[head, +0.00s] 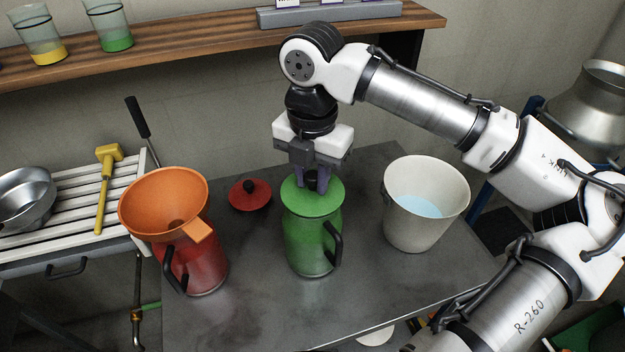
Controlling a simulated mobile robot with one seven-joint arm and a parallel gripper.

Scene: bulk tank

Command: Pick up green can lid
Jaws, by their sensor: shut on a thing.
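The green can (308,247) stands upright on the grey table, with a black handle on its right side. The green lid (325,199) is a flat disc with a dark knob, and it sits over the can's mouth. I cannot tell whether a small gap lies between lid and can. My gripper (313,182) points straight down from above, its fingers shut around the lid's knob. The fingers partly hide the knob and the back of the lid.
A red can (200,268) with an orange funnel (150,205) stands left of the green can. A red lid (241,196) lies behind, between them. A white bucket of liquid (425,235) stands close on the right. A wooden shelf (200,45) runs along the wall behind.

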